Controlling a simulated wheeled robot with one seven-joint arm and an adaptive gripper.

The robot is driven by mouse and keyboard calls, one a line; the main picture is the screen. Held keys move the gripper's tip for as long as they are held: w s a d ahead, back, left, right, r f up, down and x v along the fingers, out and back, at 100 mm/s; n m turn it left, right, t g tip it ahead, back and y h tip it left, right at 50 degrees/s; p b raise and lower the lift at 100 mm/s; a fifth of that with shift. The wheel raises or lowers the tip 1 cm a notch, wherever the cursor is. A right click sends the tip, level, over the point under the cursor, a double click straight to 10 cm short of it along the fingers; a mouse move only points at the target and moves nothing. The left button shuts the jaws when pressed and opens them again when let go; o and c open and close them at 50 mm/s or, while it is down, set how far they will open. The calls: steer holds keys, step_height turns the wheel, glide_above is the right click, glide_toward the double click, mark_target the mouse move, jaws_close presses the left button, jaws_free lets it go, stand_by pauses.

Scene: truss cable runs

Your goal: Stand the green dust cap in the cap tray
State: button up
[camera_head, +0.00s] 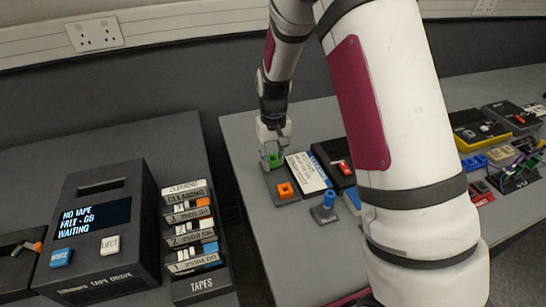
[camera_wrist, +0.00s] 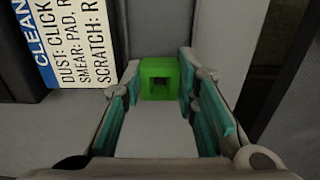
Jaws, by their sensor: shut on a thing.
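The green dust cap (camera_wrist: 160,78) is a small square block with a square opening. It sits between the tips of my gripper (camera_wrist: 160,92), whose teal-padded fingers are shut on it. In the head view the green cap (camera_head: 275,158) shows under my gripper (camera_head: 272,160), at the back left of the right-hand table. An orange cap (camera_head: 286,189) stands just in front of it on a dark tray (camera_head: 283,200), which looks like the cap tray. I cannot tell whether the green cap touches the tray or hangs above it.
A white and blue instruction card (camera_head: 307,172) lies right of my gripper. A blue tool (camera_head: 324,207) stands in front of it, and a dark box with a red part (camera_head: 342,168) lies beyond. The tape drive (camera_head: 98,235) and tape rack (camera_head: 190,240) are on the left table, across a gap.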

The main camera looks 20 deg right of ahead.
steer(key=shift+f, duration=0.4)
steer(key=o, duration=0.8)
steer(key=shift+c, duration=0.2)
steer(key=shift+r, duration=0.1)
steer(key=s+r, duration=0.3)
steer(key=r, duration=0.7)
steer(key=s+r, duration=0.4)
steer(key=r, duration=0.6)
steer(key=s+r+t, duration=0.1)
steer(key=s+r, duration=0.1)
steer(key=s, duration=1)
steer(key=s+r+t, duration=0.2)
steer(key=s+r, duration=0.1)
steer(key=s, duration=1)
steer(key=shift+s+d+r, duration=0.15)
steer(key=shift+s, duration=0.15)
